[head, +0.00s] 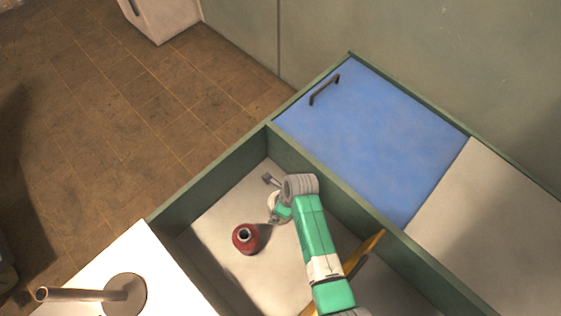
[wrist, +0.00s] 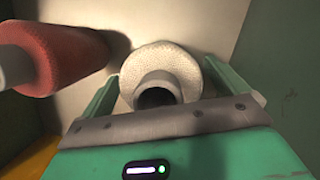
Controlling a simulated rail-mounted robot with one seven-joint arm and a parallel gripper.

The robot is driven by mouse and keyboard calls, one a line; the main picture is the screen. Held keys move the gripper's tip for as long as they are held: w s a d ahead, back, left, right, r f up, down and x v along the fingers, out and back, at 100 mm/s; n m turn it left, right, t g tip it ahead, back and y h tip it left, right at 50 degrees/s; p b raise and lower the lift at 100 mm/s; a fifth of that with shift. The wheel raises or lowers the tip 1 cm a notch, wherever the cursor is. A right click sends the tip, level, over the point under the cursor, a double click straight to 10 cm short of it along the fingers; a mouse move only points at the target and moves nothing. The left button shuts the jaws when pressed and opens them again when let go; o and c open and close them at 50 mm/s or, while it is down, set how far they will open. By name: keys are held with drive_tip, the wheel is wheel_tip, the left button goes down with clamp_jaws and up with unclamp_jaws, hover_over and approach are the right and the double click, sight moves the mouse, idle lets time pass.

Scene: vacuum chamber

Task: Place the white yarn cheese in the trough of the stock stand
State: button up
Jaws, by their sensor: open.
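The white yarn cheese (wrist: 176,62) stands on the floor of a green-walled bin, its dark-holed grey core facing the wrist camera. In the head view it is mostly hidden by my wrist, with only a pale part (head: 272,203) showing. My gripper (wrist: 160,78) is open, with one green finger on each side of the white cheese. I cannot tell whether the fingers touch it. A red yarn cheese (head: 246,238) stands to the left in the same bin; it also shows in the wrist view (wrist: 62,55). I cannot identify the stock stand or its trough.
The bin's green wall (head: 210,177) surrounds both cheeses. A yellow bar (head: 364,252) lies beside my arm. A blue panel (head: 375,140) with a dark handle adjoins the bin. At lower left, a white surface (head: 75,270) bears a metal rod on a round disc (head: 125,294).

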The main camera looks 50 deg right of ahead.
drive_tip(key=p+v, duration=0.6)
drive_tip(key=v, duration=0.6)
drive_tip(key=shift+r+p, duration=0.2)
drive_tip(key=shift+p, duration=0.2)
drive_tip(key=shift+s, duration=0.1)
